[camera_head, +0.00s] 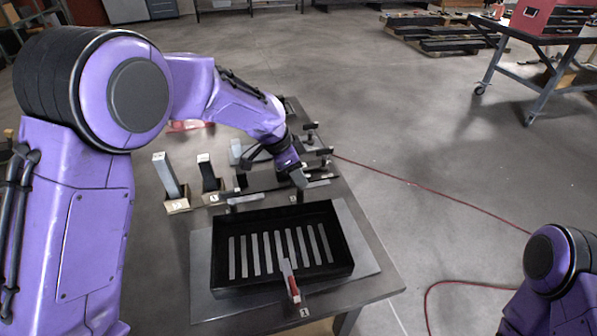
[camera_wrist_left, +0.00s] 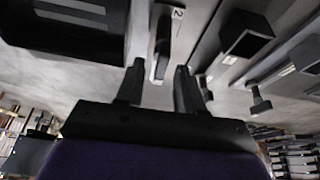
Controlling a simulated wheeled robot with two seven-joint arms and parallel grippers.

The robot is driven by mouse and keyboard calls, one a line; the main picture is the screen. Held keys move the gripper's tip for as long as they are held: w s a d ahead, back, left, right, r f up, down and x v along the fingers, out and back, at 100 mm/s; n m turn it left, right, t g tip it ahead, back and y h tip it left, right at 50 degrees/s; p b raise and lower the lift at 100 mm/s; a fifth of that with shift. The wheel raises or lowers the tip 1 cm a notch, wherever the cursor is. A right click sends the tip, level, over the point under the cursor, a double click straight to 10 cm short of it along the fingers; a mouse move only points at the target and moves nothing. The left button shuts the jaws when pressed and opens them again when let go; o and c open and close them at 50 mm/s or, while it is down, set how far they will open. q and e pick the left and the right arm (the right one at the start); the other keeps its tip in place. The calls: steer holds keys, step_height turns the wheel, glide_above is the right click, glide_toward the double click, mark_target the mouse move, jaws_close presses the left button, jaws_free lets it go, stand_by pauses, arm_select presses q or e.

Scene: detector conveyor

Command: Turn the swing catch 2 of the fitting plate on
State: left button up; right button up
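A black slotted tray (camera_head: 283,290) sits on the grey fitting plate (camera_head: 361,250); the tray also shows at upper left in the left wrist view (camera_wrist_left: 62,47). Swing catch 2 (camera_wrist_left: 162,42) shows in the left wrist view as a narrow dark bar beside a white label "2". My left gripper (camera_wrist_left: 158,78) is open, with the catch lined up between its two fingers; contact cannot be told. In the head view my left gripper (camera_head: 292,176) is over the tray's far edge and largely hides that catch. Another catch (camera_head: 289,280) with a red end stands at the near edge by label "1". My right gripper is out of view.
Two upright bars stand in small holders, one light (camera_head: 166,174) and one dark (camera_head: 208,173), left of my left gripper. More dark fixtures (camera_head: 312,139) crowd the table's far end. A red cable (camera_head: 430,188) lies on the floor at right.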

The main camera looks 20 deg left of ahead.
arm_select(q)
steer(key=shift+w+f, duration=0.45)
steer(key=shift+f, duration=0.1)
steer(key=shift+s+r, duration=0.35)
steer(key=shift+s, duration=0.15)
steer(key=shift+c, duration=0.3)
steer(key=c, duration=0.5)
steer(key=shift+w+f, duration=0.1)
jaws_close()
steer(key=shift+d+f, duration=0.1)
steer(key=shift+f, duration=0.05)
